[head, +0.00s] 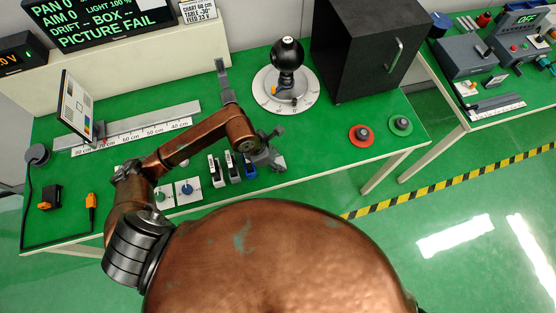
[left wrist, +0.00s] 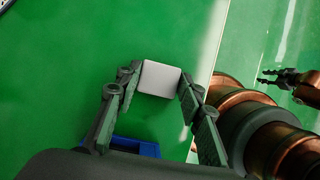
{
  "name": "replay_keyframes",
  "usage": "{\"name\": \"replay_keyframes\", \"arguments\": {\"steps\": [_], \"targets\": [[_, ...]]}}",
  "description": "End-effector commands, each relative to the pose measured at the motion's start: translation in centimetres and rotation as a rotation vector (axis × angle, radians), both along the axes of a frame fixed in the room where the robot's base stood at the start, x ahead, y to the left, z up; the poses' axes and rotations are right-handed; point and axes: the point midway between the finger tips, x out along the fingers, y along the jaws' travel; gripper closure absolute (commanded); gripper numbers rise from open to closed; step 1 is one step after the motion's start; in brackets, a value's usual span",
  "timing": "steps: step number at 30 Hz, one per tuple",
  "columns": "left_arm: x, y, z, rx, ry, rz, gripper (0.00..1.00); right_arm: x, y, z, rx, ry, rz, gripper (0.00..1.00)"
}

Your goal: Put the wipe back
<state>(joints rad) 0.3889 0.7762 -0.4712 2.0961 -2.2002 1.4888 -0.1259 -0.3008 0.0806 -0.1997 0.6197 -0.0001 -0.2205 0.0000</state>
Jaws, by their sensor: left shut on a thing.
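My left gripper (head: 270,155) is over the front edge of the green table, just right of a row of small holders. In the left wrist view, its fingers (left wrist: 158,92) are shut on a pale, whitish block-shaped thing, which I take to be the wipe (left wrist: 160,77). The wipe cannot be made out in the head view. A blue holder (left wrist: 136,146) shows near the left finger in the wrist view, and a blue one stands by the gripper in the head view (head: 249,166). My right gripper (left wrist: 267,77) shows small at the right of the wrist view, its fingers apart and empty.
Two white-and-black holders (head: 214,171) stand left of the blue one. Green table is clear between gripper and discs.

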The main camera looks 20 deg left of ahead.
Motion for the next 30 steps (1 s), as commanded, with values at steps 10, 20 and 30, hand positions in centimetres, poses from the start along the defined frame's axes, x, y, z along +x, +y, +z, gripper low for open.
{"name": "replay_keyframes", "arguments": {"steps": [10,20,30], "targets": [[0.0,0.0,-0.3,0.0,0.0,0.0,0.48,-0.1,0.0,-0.2,0.0,0.001,0.0,0.7],[0.0,0.0,0.0,0.0,0.0,0.0,0.47,0.1,0.0,0.0,0.0,-0.001,0.0,0.7],[-1.1,1.9,5.4,0.003,-0.005,-0.001,0.47,0.3,0.1,0.8,0.001,-0.006,0.0,0.7]]}}
